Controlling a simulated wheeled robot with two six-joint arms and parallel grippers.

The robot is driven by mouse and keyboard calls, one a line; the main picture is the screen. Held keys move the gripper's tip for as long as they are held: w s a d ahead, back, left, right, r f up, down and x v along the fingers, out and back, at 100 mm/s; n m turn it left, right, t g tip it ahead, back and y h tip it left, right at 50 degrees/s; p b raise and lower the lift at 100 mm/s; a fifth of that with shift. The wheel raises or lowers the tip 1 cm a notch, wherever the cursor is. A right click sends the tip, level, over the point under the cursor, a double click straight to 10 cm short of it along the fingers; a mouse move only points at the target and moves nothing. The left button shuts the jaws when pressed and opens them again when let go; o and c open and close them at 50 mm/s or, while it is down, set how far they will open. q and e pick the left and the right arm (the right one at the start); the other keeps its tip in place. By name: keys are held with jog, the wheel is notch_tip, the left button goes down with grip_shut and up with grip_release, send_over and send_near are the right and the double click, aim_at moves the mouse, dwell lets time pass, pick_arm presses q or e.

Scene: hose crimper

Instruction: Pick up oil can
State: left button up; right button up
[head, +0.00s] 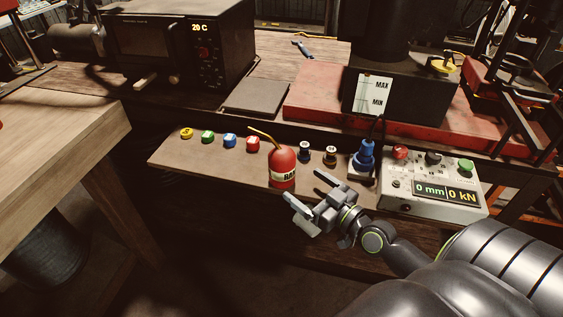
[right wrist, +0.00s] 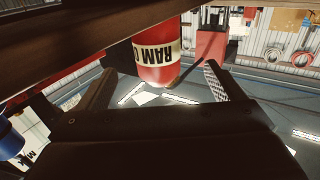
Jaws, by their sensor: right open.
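The oil can (head: 283,168) is a red, rounded can with a thin yellow spout and a pale label. It stands upright on the narrow wooden shelf in front of the bench. My right gripper (head: 303,186) is open and empty, just in front and to the right of the can, with its fingers pointing toward it. In the right wrist view the can (right wrist: 157,66) appears upside down between and beyond the open fingers (right wrist: 162,85). Its spout is hidden there, and no contact shows. My left gripper is not in view.
Coloured fittings (head: 230,140) line the shelf left of the can, and two dark ones (head: 331,155) stand to its right. A blue connector (head: 363,157) and a control box (head: 432,190) sit further right. A wooden table (head: 60,165) is at the left.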

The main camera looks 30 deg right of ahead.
aim_at(291, 174)
jog(key=w, duration=0.2)
jog(key=w+p, duration=0.1)
jog(key=w, duration=0.1)
jog(key=w+a, duration=0.1)
jog(key=w, duration=0.1)
jog(key=shift+w, duration=0.2)
jog(key=shift+w+r+p, duration=0.15)
jog(key=shift+w+p, duration=0.1)
jog(key=shift+p, duration=0.05)
jog(key=shift+w+a+p, duration=0.15)
jog(key=shift+w+p, duration=0.15)
jog(key=shift+w, duration=0.85)
jog(key=shift+w+a+p, duration=0.15)
jog(key=shift+w+p, duration=0.1)
jog(key=shift+w, duration=0.9)
jog(key=shift+r, duration=0.1)
jog(key=shift+c, duration=0.5)
jog(key=c, duration=1.3)
